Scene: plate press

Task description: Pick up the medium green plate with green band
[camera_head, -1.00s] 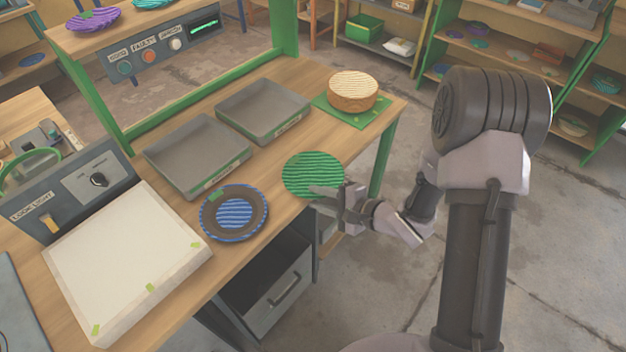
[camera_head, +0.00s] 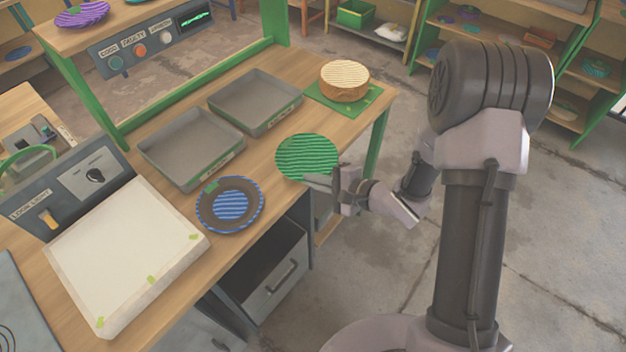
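A round green plate (camera_head: 306,152) with darker green stripes is at the front edge of the wooden workbench, right of a dark plate with blue stripes (camera_head: 231,204). My gripper (camera_head: 319,182) is at the green plate's near edge, its fingers pointing left and overlapping the rim in the picture. I cannot tell whether the fingers are open or closed on the rim. The underside of the plate and part of its near rim are hidden.
Two grey trays (camera_head: 205,166) (camera_head: 270,92) lie behind the plates. A round tan block (camera_head: 345,79) sits on a green mat (camera_head: 372,98) at the far right corner. A white light panel (camera_head: 125,258) is at left. An open drawer (camera_head: 262,272) hangs below the bench front.

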